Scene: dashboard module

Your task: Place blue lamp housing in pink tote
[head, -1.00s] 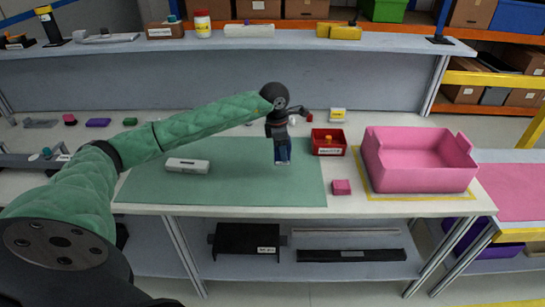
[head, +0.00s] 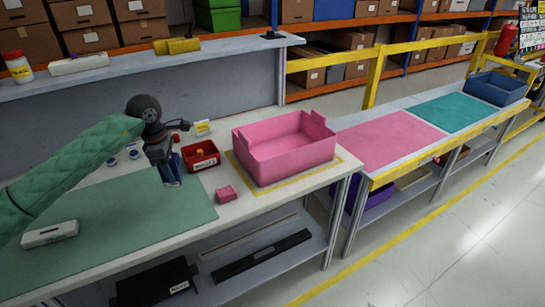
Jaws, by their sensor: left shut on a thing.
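My left gripper (head: 170,178) hangs pointing down over the far right part of the green mat. It is shut on a small dark blue piece, the blue lamp housing (head: 174,183), mostly hidden between the fingers. The pink tote (head: 292,168) stands to the right on the bench, inside a yellow outline. It is open at the top, and the part of its inside that shows looks empty. The gripper is to the left of the tote and apart from it, with the red bin between them. My right gripper is not in view.
A red bin (head: 203,162) with an orange item stands between gripper and tote. A pink block (head: 227,193) lies in front of it. A white box (head: 50,234) lies on the green mat (head: 120,230). A raised shelf (head: 90,85) runs behind. A side table with a pink mat (head: 390,140) is at right.

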